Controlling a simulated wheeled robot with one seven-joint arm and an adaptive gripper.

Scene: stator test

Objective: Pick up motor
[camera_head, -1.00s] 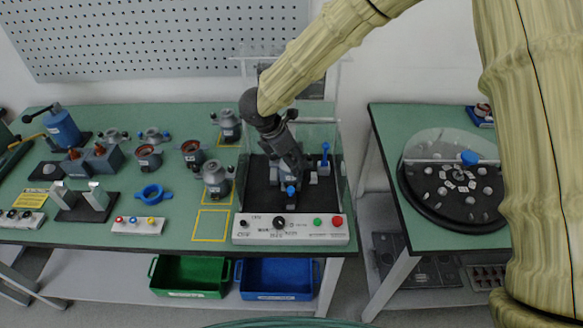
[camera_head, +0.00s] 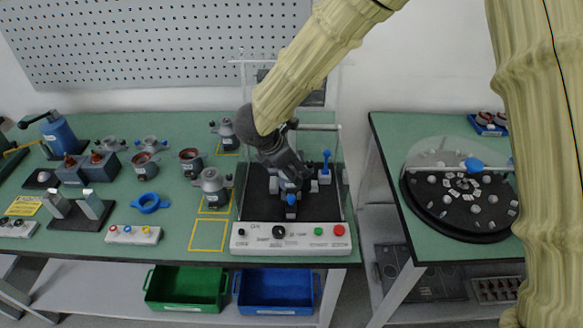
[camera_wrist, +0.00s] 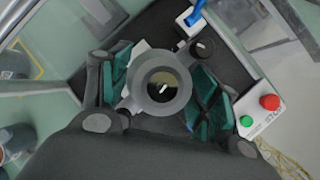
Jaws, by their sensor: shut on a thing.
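The grey motor (camera_wrist: 161,84) shows in the wrist view as a round ring with a dark centre, between the two green-padded fingers of my gripper (camera_wrist: 160,88). My gripper is shut on it. In the head view my gripper (camera_head: 290,184) is inside the clear-walled test station, above its black base, and hides most of the motor. I cannot tell whether the motor still touches the station base.
The test station's control panel (camera_head: 290,238) is in front, with green and red buttons. A blue-handled clamp (camera_head: 326,165) stands close on the right. Other grey motors (camera_head: 213,183) stand to the left. A round turntable (camera_head: 460,195) is on the right table.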

